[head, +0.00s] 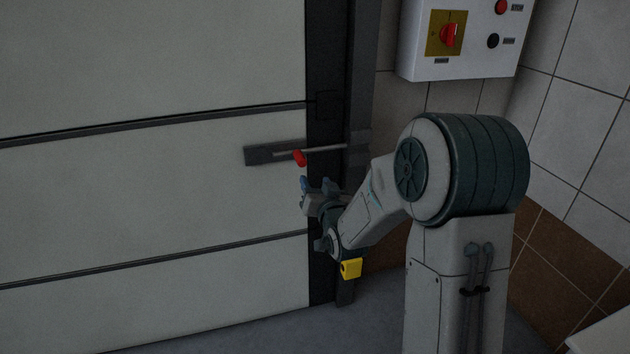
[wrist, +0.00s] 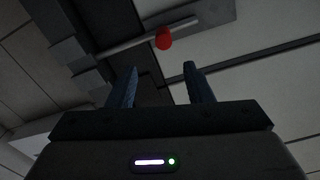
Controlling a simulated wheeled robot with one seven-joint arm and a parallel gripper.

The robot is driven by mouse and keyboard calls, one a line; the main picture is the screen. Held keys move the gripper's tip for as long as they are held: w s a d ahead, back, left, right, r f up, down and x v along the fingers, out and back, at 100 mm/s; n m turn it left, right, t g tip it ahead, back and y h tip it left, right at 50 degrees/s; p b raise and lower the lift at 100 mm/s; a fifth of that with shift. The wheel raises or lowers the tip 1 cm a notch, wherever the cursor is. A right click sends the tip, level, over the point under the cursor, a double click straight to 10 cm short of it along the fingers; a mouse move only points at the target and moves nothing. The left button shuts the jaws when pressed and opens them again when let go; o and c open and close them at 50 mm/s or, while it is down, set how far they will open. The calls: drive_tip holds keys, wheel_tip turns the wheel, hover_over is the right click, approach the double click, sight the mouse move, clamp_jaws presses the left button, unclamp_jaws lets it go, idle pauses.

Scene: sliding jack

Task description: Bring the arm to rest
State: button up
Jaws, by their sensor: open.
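My gripper (head: 304,187) is open and empty in front of the door's edge, just below the sliding bolt. In the wrist view my gripper (wrist: 160,85) shows two blue fingers spread apart with nothing between them. The bolt's rod (head: 325,149) lies level and reaches from its dark plate (head: 262,155) on the door to the door frame. Its red knob (head: 299,158) sticks out just above my fingertips and looks apart from them. The knob also shows beyond the fingers in the wrist view (wrist: 163,39).
The panelled door (head: 150,190) fills the left side. A dark frame post (head: 360,90) stands right of it. A white control box (head: 465,40) with a red switch hangs on the tiled wall. Grey floor (head: 240,325) is clear below the door.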

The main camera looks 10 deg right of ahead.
drive_tip(key=s+d+r+g+h+p, duration=0.1)
drive_tip(key=s+r+g+p, duration=0.4)
drive_tip(key=s, duration=0.6)
drive_tip(key=s+d+r+g+h+p, duration=0.1)
drive_tip(key=s+d+r+g+p, duration=0.1)
drive_tip(key=s+r+g+p, duration=0.3)
drive_tip(key=s+d+r+n+g+p, duration=0.1)
drive_tip(key=s+r+g+p, duration=0.4)
drive_tip(key=s+r+p, duration=0.6)
drive_tip(key=s+p, duration=0.2)
drive_tip(key=s, duration=0.5)
drive_tip(key=shift+s+d+r+h, duration=0.25)
drive_tip(key=shift+d+r+h, duration=0.05)
drive_tip(key=shift+d+h, duration=0.1)
